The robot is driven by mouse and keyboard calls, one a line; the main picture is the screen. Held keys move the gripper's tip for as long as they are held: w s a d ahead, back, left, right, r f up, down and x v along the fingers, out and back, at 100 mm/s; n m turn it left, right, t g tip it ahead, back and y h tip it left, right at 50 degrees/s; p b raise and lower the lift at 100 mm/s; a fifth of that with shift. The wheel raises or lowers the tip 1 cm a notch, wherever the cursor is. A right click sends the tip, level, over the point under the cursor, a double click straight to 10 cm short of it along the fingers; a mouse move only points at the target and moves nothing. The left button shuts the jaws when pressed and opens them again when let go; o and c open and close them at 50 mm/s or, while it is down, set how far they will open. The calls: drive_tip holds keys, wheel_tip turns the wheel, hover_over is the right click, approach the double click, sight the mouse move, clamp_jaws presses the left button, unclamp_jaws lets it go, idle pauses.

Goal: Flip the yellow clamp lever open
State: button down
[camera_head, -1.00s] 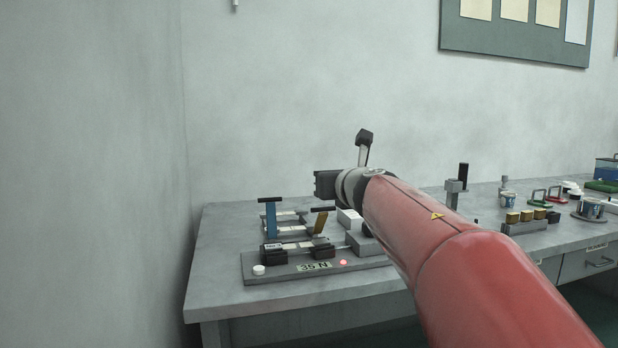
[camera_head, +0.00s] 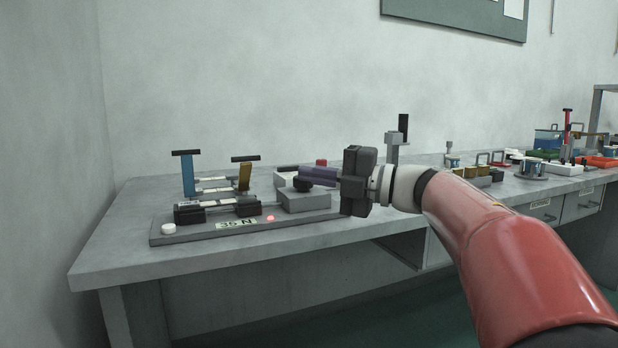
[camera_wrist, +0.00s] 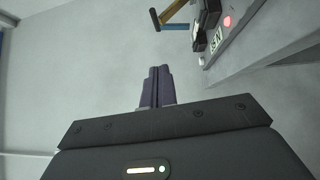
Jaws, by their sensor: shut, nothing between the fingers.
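The yellow clamp lever (camera_head: 245,176) stands nearly upright on the clamp fixture, with a black crossbar on top. It also shows in the wrist view (camera_wrist: 172,11), near the top edge. A blue lever (camera_head: 187,174) with a black crossbar stands to its left. The fixture's grey base (camera_head: 185,233) bears a "35 N" label and a lit red light (camera_head: 270,217). My gripper (camera_head: 283,170) is shut and empty, with purple fingers pointing left toward the yellow lever. In the head view a gap separates the fingertips from the lever. The wrist view shows the fingers (camera_wrist: 159,72) together.
A grey block with a black knob (camera_head: 303,185) stands under my fingers. A white button (camera_head: 168,228) is at the base's left end. Cups, trays and small fixtures (camera_head: 530,168) line the bench to the right. The bench's left end (camera_head: 120,235) is clear.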

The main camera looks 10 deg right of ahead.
approach(241, 159)
drive_tip(key=a, duration=0.4)
drive_tip(key=shift+w+a+p, duration=0.2)
drive_tip(key=shift+w+a, duration=0.05)
drive_tip(key=shift+w, duration=0.45)
drive_tip(key=shift+w+a+p, duration=0.15)
drive_tip(key=shift+w+a, duration=0.1)
drive_tip(key=shift+w, duration=0.5)
drive_tip(key=shift+r, duration=0.15)
